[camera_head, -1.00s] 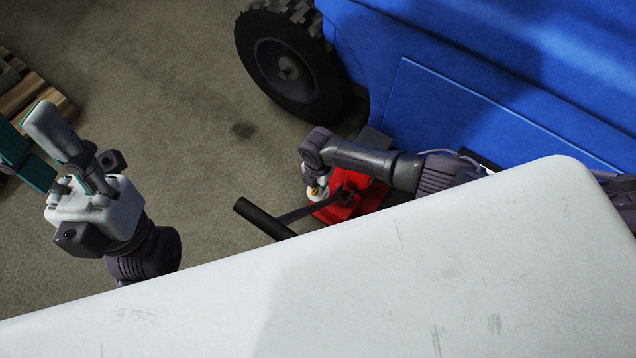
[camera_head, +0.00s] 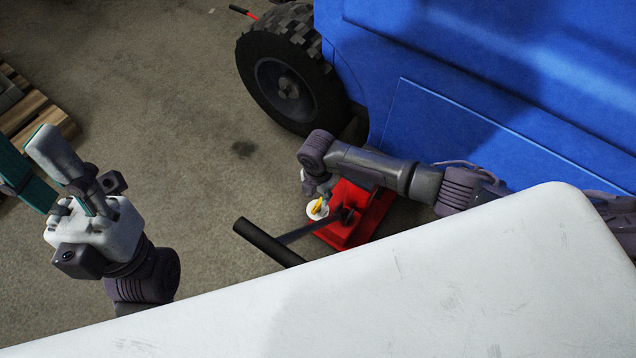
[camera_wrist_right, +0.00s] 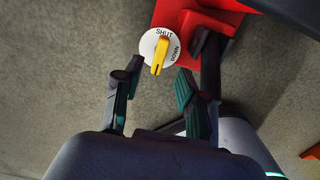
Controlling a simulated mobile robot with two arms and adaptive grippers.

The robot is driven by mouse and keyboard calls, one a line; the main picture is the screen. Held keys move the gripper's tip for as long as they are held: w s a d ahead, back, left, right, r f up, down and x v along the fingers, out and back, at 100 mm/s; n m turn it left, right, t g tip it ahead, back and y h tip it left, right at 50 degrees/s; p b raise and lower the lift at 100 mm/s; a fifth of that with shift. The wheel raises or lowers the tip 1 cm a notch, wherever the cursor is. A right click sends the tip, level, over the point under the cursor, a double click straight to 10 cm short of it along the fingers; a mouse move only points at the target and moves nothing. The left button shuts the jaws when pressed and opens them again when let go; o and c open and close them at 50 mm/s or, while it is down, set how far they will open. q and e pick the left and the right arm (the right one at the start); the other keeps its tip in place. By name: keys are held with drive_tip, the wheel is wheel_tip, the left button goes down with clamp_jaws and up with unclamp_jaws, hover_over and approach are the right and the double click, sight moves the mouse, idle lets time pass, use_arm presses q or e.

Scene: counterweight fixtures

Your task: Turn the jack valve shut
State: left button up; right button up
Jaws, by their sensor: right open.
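The jack valve is a white round dial (camera_wrist_right: 158,50) with a yellow handle (camera_wrist_right: 158,56) and the words SHUT and DOWN on it. It sits beside the red jack (camera_wrist_right: 190,15). The handle's inner end is near SHUT; its other end juts toward my gripper. In the head view the dial (camera_head: 317,210) shows below my right gripper (camera_head: 318,188). In the wrist view my right gripper (camera_wrist_right: 157,80) is open and empty, its fingertips just short of the handle, one to each side. My left gripper (camera_head: 45,155) is open and empty at the far left, away from the jack.
A black-ended jack lever (camera_head: 268,242) reaches left from the jack. A blue machine (camera_head: 480,90) with a black tyre (camera_head: 290,85) stands behind. A white panel (camera_head: 400,290) fills the front. A wooden pallet (camera_head: 35,110) lies at the left. Bare floor lies between.

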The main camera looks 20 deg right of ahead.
sight(318, 204)
wheel_tip(318, 204, up, 6)
idle(0.7)
